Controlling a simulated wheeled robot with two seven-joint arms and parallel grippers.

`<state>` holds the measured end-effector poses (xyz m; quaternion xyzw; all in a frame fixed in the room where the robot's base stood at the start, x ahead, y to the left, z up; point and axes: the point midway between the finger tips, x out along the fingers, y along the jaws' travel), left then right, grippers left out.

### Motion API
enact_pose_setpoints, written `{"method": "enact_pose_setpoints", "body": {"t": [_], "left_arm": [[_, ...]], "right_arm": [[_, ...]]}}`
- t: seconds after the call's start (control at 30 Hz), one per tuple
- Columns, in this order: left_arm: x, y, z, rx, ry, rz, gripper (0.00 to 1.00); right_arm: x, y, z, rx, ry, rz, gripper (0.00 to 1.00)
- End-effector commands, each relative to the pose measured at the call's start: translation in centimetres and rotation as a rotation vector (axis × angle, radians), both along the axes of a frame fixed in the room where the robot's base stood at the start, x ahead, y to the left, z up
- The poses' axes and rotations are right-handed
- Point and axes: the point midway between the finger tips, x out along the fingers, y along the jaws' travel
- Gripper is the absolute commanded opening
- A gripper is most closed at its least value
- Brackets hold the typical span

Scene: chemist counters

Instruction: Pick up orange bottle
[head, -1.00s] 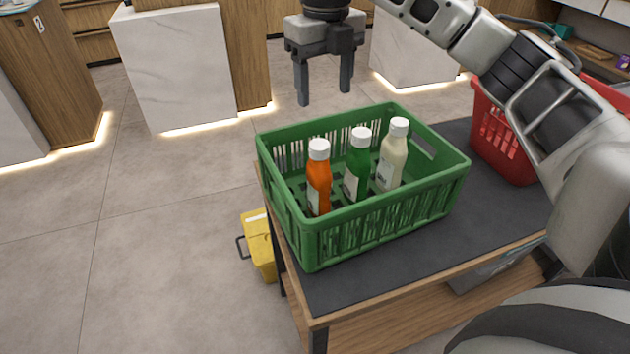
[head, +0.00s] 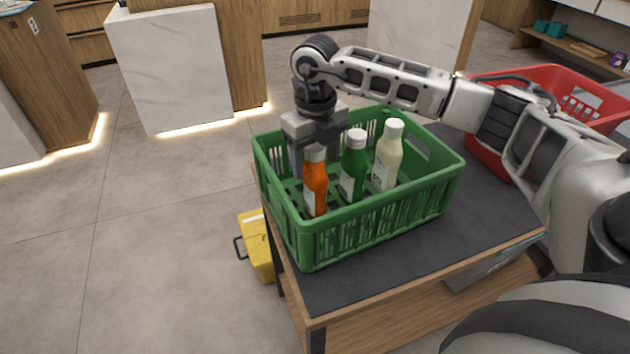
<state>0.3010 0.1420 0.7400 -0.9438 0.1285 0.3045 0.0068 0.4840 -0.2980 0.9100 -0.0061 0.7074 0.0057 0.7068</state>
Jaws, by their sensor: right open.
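The orange bottle (head: 316,186) with a pale cap stands upright at the left end of the green crate (head: 372,226). A green bottle (head: 353,170) and a cream bottle (head: 387,160), both white-capped, stand to its right in the same crate. My right gripper (head: 310,165) points down into the crate, just behind the orange bottle's cap and upper part. It is open, with its fingers partly hidden by the bottle. I cannot tell whether they touch it. My left gripper is not in view.
The crate sits on a dark-topped wooden table (head: 350,283). A red basket (head: 485,158) stands on the right, behind my right arm. A yellow box (head: 256,245) is on the floor left of the table. Marble-fronted counters (head: 170,68) stand at the back.

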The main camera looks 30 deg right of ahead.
Motion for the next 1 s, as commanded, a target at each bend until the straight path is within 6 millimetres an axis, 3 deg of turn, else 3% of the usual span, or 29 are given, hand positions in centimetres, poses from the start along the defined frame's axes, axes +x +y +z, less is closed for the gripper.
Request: {"method": "enact_pose_setpoints", "body": {"t": [0.27,0.37,0.5,0.53,0.83,1.0], "left_arm": [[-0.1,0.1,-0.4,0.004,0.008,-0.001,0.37],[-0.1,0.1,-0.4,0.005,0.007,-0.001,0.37],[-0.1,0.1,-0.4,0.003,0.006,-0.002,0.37],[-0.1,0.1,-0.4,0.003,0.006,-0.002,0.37],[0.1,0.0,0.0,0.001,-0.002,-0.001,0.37],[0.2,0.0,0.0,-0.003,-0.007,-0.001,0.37]], "right_arm": [[0.0,0.0,-0.5,0.001,-0.001,0.001,0.64],[0.0,0.0,-0.5,0.001,-0.001,0.001,0.41],[0.0,0.0,-0.5,0.001,-0.001,0.001,0.03],[0.0,0.0,-0.5,0.001,-0.001,0.001,0.0],[0.1,0.0,0.1,0.001,-0.004,0.001,0.0],[0.2,0.0,2.9,0.002,-0.008,0.001,0.0]]}}
